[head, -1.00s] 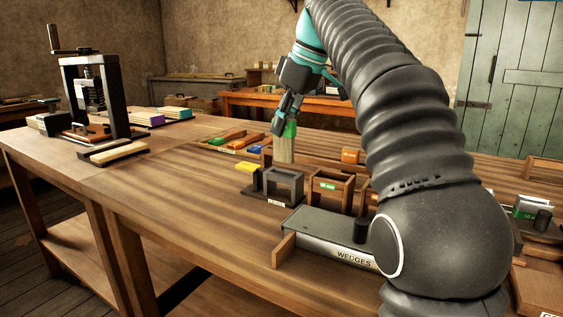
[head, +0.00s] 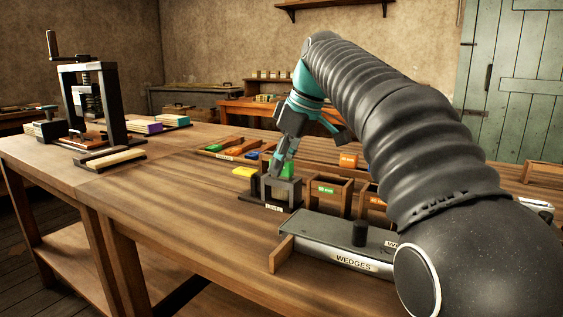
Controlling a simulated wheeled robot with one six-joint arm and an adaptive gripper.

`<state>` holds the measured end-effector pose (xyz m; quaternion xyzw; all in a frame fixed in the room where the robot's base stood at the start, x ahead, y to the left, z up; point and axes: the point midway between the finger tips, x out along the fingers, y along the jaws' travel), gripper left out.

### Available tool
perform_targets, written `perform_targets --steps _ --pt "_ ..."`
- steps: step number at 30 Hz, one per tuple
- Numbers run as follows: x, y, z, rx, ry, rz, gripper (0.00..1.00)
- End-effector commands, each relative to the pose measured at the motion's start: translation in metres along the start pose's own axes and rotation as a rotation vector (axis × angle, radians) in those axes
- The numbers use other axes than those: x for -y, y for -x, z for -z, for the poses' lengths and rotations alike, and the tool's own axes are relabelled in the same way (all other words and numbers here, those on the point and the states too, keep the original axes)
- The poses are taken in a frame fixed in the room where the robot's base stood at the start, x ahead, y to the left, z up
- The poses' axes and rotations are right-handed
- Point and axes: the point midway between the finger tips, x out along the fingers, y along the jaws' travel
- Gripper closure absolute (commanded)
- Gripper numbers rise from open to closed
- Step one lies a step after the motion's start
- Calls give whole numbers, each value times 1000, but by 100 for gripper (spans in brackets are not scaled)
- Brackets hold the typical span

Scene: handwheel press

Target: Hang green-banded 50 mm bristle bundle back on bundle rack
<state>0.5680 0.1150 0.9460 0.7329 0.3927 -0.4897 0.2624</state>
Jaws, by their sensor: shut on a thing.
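My gripper (head: 281,166) is shut on the green-banded bristle bundle, whose green band (head: 288,170) shows just right of the fingers. The bundle's lower part is largely hidden by a dark grey open-framed stand (head: 297,195); I cannot tell whether it is inside the stand or behind it. Right of the stand is a wooden open-topped frame (head: 348,195) with a green label (head: 326,190). A similar wooden frame with an orange label (head: 376,201) stands farther right, partly behind my arm. Which of these belong to the bundle rack is not clear.
A yellow-topped block (head: 245,173) is left of the grey stand. An orange block (head: 348,160) is behind the wooden frames. A long grey wedges box (head: 330,238) lies in front. The handwheel press (head: 90,105) stands far left. The bench's front left is clear.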

Motion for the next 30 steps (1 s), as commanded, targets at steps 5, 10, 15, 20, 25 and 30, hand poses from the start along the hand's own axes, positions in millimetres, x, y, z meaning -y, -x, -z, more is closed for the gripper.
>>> perform_targets --steps 5,10,15,20,25,30 --pt "0 -4 -2 0 0 0 100" --pt "0 -3 -1 0 0 0 54" --pt "0 -3 -1 0 0 0 54" --pt "0 -5 -2 0 0 0 54" --pt "-1 18 0 -2 0 -3 54" --pt "5 53 4 -2 2 -2 54"
